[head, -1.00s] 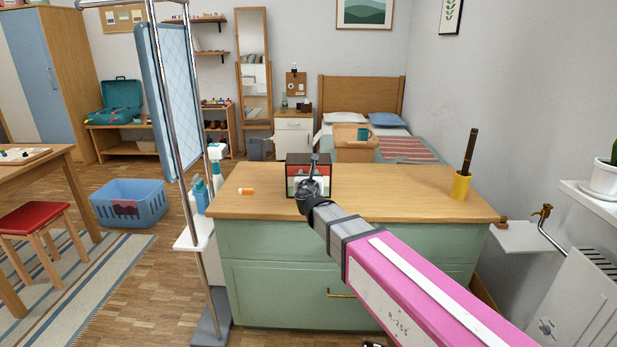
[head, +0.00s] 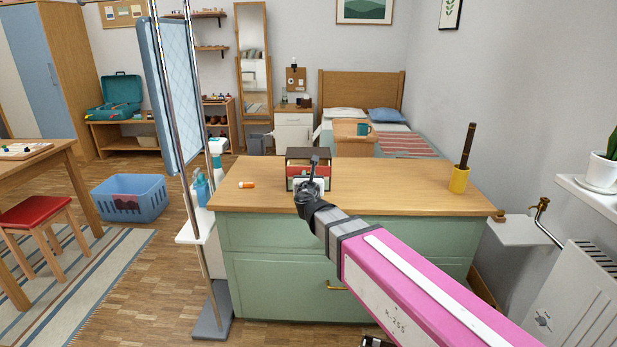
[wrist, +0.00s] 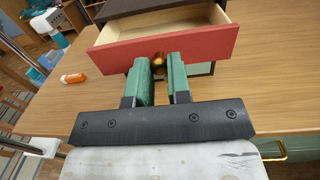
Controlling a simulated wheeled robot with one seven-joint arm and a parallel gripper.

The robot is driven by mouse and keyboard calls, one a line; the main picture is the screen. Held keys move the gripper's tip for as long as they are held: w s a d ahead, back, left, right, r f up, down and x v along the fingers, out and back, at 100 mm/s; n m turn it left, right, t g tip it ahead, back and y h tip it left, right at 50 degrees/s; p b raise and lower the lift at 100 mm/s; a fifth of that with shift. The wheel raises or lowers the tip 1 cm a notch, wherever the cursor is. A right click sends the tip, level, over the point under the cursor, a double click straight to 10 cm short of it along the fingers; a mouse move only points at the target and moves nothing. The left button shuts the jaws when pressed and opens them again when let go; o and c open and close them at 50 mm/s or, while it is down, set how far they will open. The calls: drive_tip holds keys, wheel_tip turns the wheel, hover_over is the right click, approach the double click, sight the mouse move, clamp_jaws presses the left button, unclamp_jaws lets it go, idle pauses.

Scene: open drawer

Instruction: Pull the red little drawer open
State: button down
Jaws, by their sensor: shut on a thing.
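The red little drawer (wrist: 200,46) belongs to a small dark box (head: 308,153) on the wooden top of the green dresser. In the wrist view the drawer is pulled out and its pale, empty-looking inside shows behind the red front. My gripper (wrist: 160,66) is shut on the drawer's brass knob (wrist: 158,62), its green fingers on either side of it. In the head view my gripper (head: 313,180) covers part of the red front (head: 294,171).
A yellow cup (head: 459,180) with a dark stick stands at the right of the dresser top (head: 400,185). A metal-framed screen (head: 177,95) stands left of the dresser. The top in front of the drawer is clear.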

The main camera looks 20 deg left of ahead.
drive_tip(key=c, duration=1.1)
unclamp_jaws()
drive_tip(key=shift+o, duration=0.2)
drive_tip(key=v, duration=1)
drive_tip(key=shift+s, duration=0.4)
drive_tip(key=shift+d, duration=0.1)
